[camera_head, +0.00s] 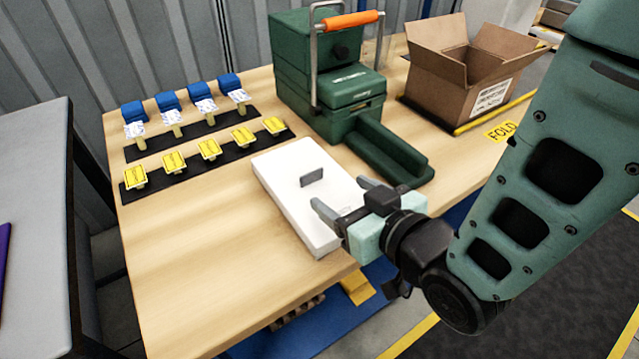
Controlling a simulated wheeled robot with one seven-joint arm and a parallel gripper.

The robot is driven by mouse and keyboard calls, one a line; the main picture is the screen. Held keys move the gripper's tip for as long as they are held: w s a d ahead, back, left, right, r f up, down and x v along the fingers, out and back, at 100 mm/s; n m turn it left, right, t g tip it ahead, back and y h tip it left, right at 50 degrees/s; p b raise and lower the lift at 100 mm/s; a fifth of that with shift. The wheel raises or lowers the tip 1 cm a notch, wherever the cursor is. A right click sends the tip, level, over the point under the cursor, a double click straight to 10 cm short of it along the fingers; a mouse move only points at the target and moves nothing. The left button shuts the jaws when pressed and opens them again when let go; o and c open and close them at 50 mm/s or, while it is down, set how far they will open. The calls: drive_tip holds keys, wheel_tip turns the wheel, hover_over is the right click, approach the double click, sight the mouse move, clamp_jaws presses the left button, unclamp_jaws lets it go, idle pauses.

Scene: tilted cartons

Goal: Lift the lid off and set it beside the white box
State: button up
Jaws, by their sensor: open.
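The white box (284,217) lies on the wooden table near its front right edge. Its top is a flat white lid (288,164) with a small grey upright tab (312,178) near the middle. The seam between lid and box is hard to make out. My gripper (342,198) is open and empty. Its two grey fingers point left, over or beside the right end of the box, to the lower right of the tab. They are apart from the tab. Part of the box's right side is hidden behind the gripper.
A green machine (335,80) with an orange handle stands behind the box, its green channel (390,150) close to the box's right. An open carton (465,75) is at back right. Yellow-labelled and blue-topped pieces stand on black strips (215,153) at left. Front-left table (190,270) is clear.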

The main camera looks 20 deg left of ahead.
sight(313, 174)
drive_tip(key=x, duration=0.4)
drive_tip(key=shift+x, duration=2.65)
drive_tip(key=shift+f, duration=0.1)
drive_tip(key=c, duration=1.1)
